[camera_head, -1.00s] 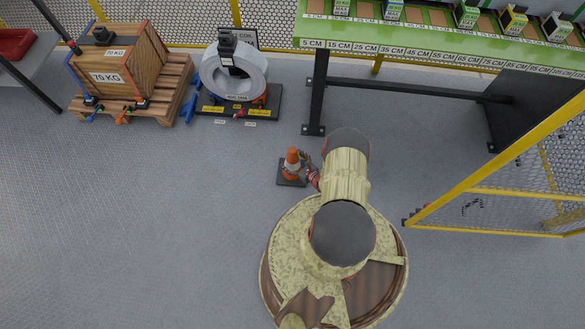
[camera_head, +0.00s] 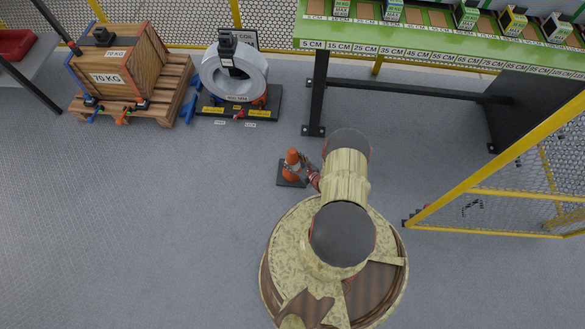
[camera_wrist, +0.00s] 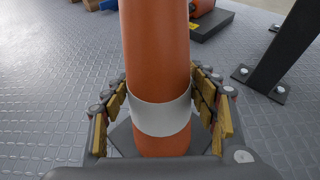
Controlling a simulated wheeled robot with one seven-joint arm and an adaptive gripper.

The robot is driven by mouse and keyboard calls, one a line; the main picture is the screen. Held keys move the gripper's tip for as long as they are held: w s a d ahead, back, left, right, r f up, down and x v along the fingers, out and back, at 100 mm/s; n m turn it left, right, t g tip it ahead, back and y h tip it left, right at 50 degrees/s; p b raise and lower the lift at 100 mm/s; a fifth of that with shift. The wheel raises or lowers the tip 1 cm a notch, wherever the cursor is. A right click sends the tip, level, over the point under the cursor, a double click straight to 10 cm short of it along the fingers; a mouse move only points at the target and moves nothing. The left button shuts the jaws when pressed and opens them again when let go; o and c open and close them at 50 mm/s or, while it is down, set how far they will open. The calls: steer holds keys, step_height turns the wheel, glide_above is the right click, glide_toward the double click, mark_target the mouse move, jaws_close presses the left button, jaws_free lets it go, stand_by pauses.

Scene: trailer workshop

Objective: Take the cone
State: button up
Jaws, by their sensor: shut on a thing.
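The orange cone (camera_head: 292,163) stands upright on its dark square base (camera_head: 284,181) on the grey floor, just left of my arm in the head view. In the wrist view the cone (camera_wrist: 156,60) rises between my fingers, with a white band (camera_wrist: 161,117) around it. My gripper (camera_wrist: 162,102) has its padded fingers on both sides of the cone, around the height of the white band, and is shut on it. In the head view my gripper (camera_head: 306,164) reaches the cone from the right. Part of the cone's base is hidden by my gripper in the wrist view.
A green-topped rack (camera_head: 425,45) on black legs stands behind to the right. A yellow mesh fence (camera_head: 500,175) is at right. A coil on a stand (camera_head: 235,75) and a wooden crate on a pallet (camera_head: 120,65) are at back left. The left floor is clear.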

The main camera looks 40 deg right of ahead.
steer(key=shift+a, duration=0.1)
jaws_close()
steer(key=shift+r, duration=0.1)
stand_by(0.3)
